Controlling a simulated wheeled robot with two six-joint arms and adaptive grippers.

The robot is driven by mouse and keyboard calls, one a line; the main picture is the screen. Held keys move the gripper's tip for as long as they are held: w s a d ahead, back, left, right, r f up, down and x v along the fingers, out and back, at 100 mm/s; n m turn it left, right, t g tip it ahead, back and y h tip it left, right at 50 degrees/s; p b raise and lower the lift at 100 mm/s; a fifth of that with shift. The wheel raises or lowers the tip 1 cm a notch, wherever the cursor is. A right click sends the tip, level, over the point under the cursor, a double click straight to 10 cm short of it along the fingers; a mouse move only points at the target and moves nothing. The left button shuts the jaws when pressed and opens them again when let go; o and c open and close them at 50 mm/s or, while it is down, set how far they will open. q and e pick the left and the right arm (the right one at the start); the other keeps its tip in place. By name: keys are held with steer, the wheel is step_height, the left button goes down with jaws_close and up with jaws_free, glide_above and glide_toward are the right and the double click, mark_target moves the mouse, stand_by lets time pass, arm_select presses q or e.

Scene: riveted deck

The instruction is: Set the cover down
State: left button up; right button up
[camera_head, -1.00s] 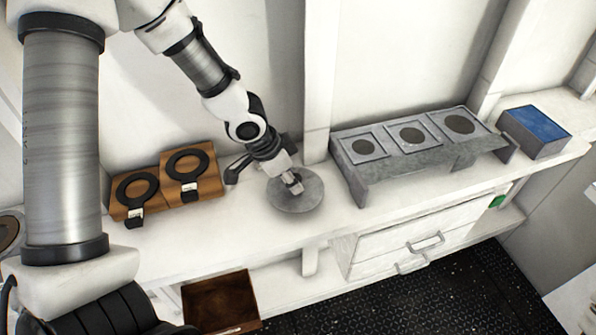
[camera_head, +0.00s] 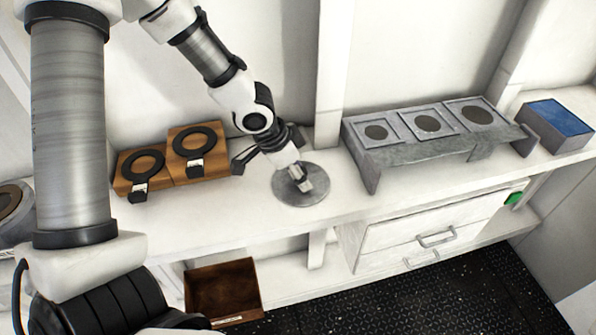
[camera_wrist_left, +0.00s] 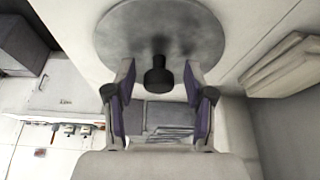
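The cover (camera_head: 287,196) is a flat grey round disc lying on the white counter (camera_head: 215,220), between the brown boards and the metal rack. In the left wrist view the cover (camera_wrist_left: 115,35) shows a short black knob (camera_wrist_left: 158,76) at its middle. My left gripper (camera_head: 303,182) is just above the cover. In the left wrist view its two purple-padded fingers (camera_wrist_left: 158,98) stand apart on either side of the knob, with a clear gap on each side. It is open and holds nothing. In the head view the gripper hides the knob. My right gripper is not in view.
Two brown boards with black rings (camera_head: 170,170) stand left of the cover. A grey metal rack with round openings (camera_head: 430,150) and a blue-topped box (camera_head: 560,120) stand right. An open brown box (camera_head: 222,290) is below the counter front, left of the drawers (camera_head: 430,225).

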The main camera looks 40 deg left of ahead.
arm_select(q)
steer(key=shift+r+p, duration=0.4)
steer(key=shift+r, duration=0.1)
steer(key=p+v, duration=0.1)
steer(key=v, duration=1)
steer(key=shift+s+r, duration=0.25)
